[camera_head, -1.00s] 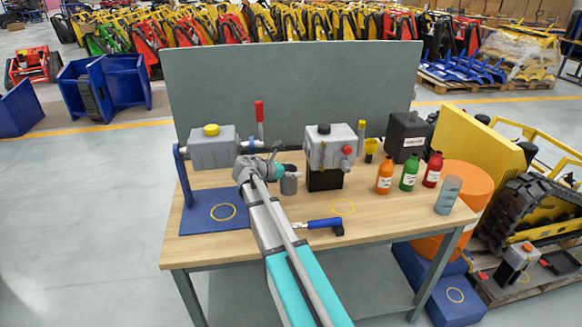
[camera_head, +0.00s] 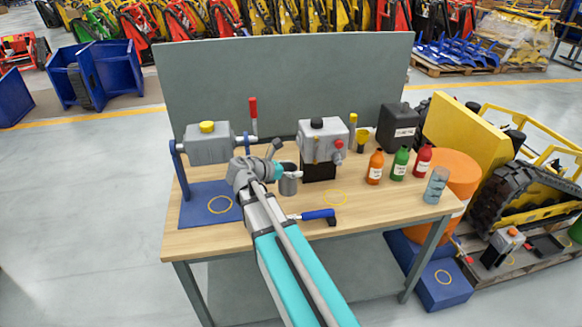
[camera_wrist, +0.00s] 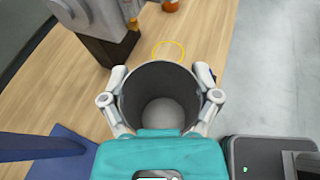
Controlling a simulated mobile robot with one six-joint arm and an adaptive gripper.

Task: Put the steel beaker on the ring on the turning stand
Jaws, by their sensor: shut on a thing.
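My gripper (camera_head: 272,170) is shut on the steel beaker (camera_head: 288,184), a grey open-topped cup. In the wrist view the fingers (camera_wrist: 160,100) grip its wall from both sides, and the beaker (camera_wrist: 158,76) looks upright and empty inside. It is over the wooden table; its height above the top is hard to tell. The turning stand (camera_head: 190,215) is blue, at the table's left end, with a grey box (camera_head: 208,148) held above its base. A yellow ring (camera_head: 219,205) is marked on that base, left of my gripper. The stand's blue edge also shows lower left in the wrist view (camera_wrist: 65,160).
Another yellow ring (camera_head: 336,198) is on the table (camera_head: 385,208), beside a blue-handled tool (camera_head: 318,214). A grey unit on a black block (camera_head: 320,172) stands behind the beaker. A red-topped lever (camera_head: 253,112) rises behind. Bottles (camera_head: 400,163) and a clear jar (camera_head: 436,185) are at right.

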